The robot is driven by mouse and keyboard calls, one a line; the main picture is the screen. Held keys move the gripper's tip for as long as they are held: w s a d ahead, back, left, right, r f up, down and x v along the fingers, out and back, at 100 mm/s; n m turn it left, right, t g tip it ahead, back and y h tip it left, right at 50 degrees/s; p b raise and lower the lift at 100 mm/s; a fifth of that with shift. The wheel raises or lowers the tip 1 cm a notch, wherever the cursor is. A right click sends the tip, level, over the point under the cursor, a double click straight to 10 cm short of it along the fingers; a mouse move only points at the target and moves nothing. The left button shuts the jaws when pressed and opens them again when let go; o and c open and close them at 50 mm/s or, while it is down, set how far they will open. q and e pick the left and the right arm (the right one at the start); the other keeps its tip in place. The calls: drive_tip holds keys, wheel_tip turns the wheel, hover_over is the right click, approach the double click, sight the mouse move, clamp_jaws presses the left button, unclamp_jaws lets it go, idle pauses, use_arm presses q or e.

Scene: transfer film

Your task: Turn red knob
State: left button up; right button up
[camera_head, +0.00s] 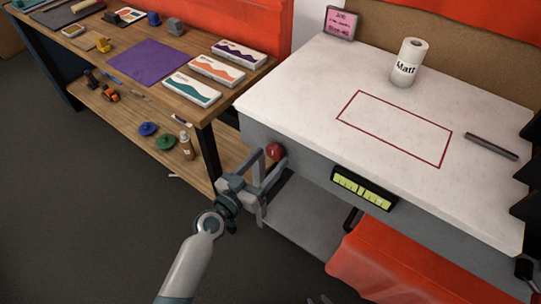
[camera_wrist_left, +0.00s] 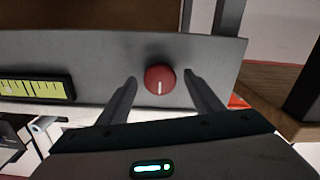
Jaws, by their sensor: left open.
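The red knob (camera_head: 275,152) sits on the grey front panel of the white-topped table. In the left wrist view the knob (camera_wrist_left: 160,79) shows a white mark pointing down in the picture. My left gripper (camera_head: 272,169) is open in front of the panel, its fingers reaching toward the knob. In the left wrist view the left gripper's fingertips (camera_wrist_left: 160,74) lie on either side of the knob, with a gap showing on each side. Whether the fingertips reach past the knob's face is hard to tell. My right gripper is not clearly in view.
A yellow-green gauge (camera_head: 363,188) is on the same panel, right of the knob. A white roll (camera_head: 408,62) and a dark bar (camera_head: 491,146) are on the white tabletop (camera_head: 310,90). A wooden workbench (camera_head: 150,85) with boxes stands to the left.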

use_arm(q)
drive_tip(key=shift+w+d, duration=0.45)
drive_tip(key=shift+w, duration=0.15)
drive_tip(key=c, duration=1.1)
drive_tip(key=shift+o, duration=0.2)
